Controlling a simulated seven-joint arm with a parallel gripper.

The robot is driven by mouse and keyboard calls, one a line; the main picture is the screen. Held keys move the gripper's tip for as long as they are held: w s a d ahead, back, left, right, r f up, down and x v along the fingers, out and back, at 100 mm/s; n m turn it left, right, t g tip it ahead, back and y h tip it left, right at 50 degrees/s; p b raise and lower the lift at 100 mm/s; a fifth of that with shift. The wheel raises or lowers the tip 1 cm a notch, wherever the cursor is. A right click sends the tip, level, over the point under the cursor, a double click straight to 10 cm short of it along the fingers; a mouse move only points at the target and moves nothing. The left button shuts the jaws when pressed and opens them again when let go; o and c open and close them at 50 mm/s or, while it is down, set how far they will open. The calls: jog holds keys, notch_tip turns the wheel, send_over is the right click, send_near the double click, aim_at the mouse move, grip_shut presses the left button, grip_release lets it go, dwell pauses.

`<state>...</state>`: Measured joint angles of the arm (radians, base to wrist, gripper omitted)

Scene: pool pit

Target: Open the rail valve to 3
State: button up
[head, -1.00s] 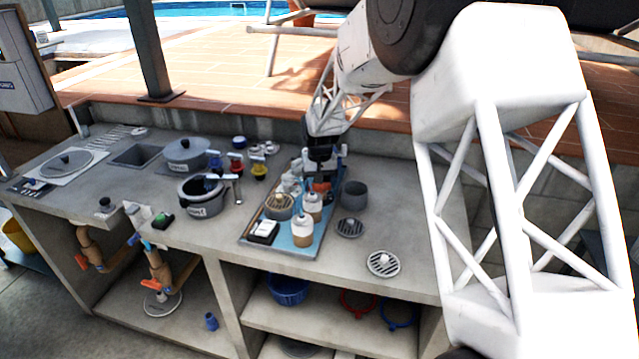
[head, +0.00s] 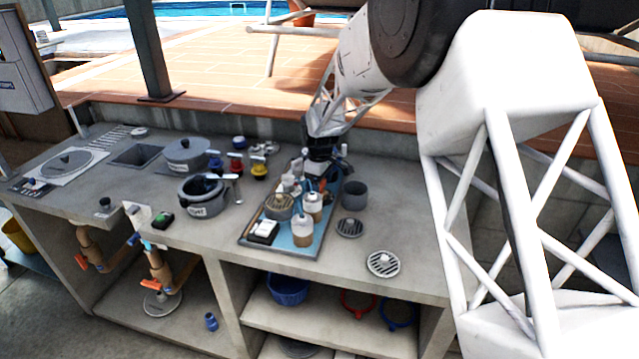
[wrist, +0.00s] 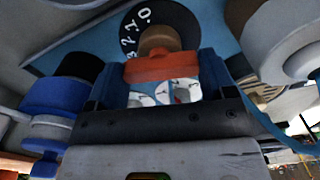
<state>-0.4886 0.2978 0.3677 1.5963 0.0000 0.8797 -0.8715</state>
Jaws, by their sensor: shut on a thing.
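The rail valve shows in the wrist view as an orange-red handle (wrist: 162,68) on a brown stem (wrist: 160,40). Behind it is a black dial (wrist: 178,20) with white numerals, seemingly 0 to 3, along its upper left. The handle lies between the two fingers of my gripper (wrist: 162,75), which is shut on it. I cannot tell which numeral the handle marks. In the head view my gripper (head: 322,182) is low at the back of the blue tray; the handle there is mostly hidden by the gripper and bottles.
A grey cup (head: 355,195) stands close on the right. Grey pots stand to the left. The counter's right end is mostly clear.

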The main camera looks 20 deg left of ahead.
jog(key=shift+n, duration=1.5)
jog(key=o, duration=0.9)
jog(key=shift+r, duration=0.1)
jog(key=shift+r, duration=3.85)
